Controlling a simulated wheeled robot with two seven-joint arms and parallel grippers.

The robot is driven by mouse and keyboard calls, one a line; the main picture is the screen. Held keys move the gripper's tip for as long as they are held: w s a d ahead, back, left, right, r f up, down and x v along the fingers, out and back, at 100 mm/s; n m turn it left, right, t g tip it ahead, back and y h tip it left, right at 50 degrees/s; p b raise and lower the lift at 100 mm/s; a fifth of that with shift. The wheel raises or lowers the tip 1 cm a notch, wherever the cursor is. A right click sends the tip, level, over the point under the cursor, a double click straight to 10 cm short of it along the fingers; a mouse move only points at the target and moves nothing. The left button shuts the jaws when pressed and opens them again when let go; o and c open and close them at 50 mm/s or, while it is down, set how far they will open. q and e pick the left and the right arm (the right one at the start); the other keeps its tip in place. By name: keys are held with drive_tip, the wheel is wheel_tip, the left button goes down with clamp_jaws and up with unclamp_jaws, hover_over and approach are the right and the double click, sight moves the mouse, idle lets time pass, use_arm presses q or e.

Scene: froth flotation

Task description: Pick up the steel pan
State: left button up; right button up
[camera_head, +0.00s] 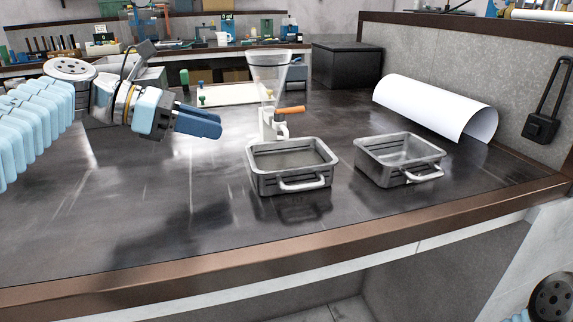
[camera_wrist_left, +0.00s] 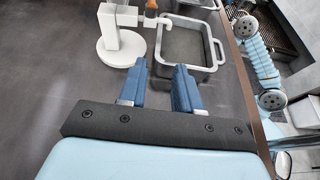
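Two grey steel pans with front handles stand on the dark bench. The nearer pan (camera_head: 262,183) is at the middle and holds a dull grey layer; it also shows in the left wrist view (camera_wrist_left: 213,68). The second pan (camera_head: 375,176) stands to its right and looks empty. My left gripper (camera_head: 217,126) is above the bench, left of the nearer pan and apart from it. In the left wrist view its blue fingers (camera_wrist_left: 160,68) are parted with nothing between them. My right gripper is out of view.
A clear hopper (camera_head: 269,75) on a white stand (camera_wrist_left: 122,45) with an orange handle (camera_head: 290,110) stands just behind the nearer pan. The bench's front left is clear.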

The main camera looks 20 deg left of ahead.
use_arm(q)
drive_tip(key=x, duration=1.1)
drive_tip(key=shift+s, duration=0.15)
drive_tip(key=shift+c, duration=0.2)
clamp_jaws()
